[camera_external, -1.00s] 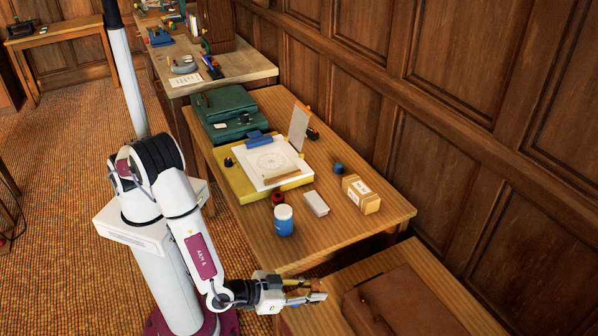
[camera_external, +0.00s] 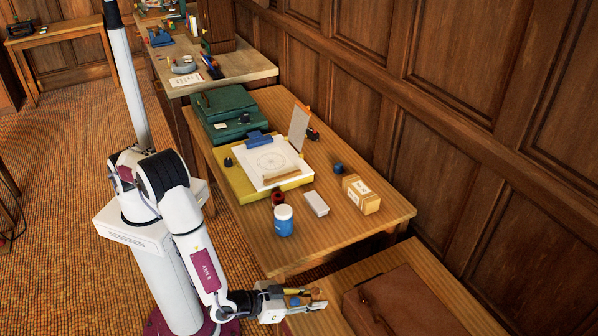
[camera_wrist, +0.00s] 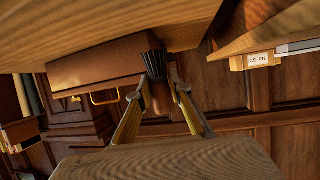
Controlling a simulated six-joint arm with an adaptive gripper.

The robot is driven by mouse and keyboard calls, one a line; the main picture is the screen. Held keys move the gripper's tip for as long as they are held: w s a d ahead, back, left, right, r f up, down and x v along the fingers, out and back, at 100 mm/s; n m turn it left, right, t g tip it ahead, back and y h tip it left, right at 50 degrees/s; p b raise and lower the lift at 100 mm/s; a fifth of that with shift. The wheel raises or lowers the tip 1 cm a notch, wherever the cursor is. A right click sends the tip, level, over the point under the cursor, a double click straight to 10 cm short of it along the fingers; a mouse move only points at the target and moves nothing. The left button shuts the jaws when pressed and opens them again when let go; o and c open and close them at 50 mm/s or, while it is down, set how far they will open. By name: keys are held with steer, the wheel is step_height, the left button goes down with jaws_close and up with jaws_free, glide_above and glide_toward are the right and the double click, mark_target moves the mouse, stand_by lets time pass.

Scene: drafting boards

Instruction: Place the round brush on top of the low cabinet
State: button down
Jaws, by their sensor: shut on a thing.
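My gripper (camera_external: 319,299) is low in the external view, at the left edge of the low wooden top (camera_external: 305,322). I take this top to be the low cabinet; its front is out of view. In the wrist view my gripper (camera_wrist: 164,84) is shut on the round brush (camera_wrist: 152,63), whose dark, flared bristles show beyond the fingers. The brush's handle is mostly hidden, and I cannot make the brush out clearly in the external view. The pale wood underside or face (camera_wrist: 100,20) fills the top of the wrist view.
A brown leather case (camera_external: 400,303) covers much of the low top, just right of my gripper. The higher table behind holds a blue jar (camera_external: 284,222), a small white block (camera_external: 316,204), a tan box (camera_external: 361,195) and a yellow drafting board (camera_external: 235,180).

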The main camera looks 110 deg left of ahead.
steer(key=shift+f, duration=1.15)
steer(key=shift+f, duration=1.9)
steer(key=shift+f, duration=0.1)
steer(key=c, duration=1.8)
jaws_free()
steer(key=shift+c, duration=0.2)
steer(key=shift+s+d+r, duration=0.3)
steer(key=shift+s+r, duration=0.05)
steer(key=v, duration=1.1)
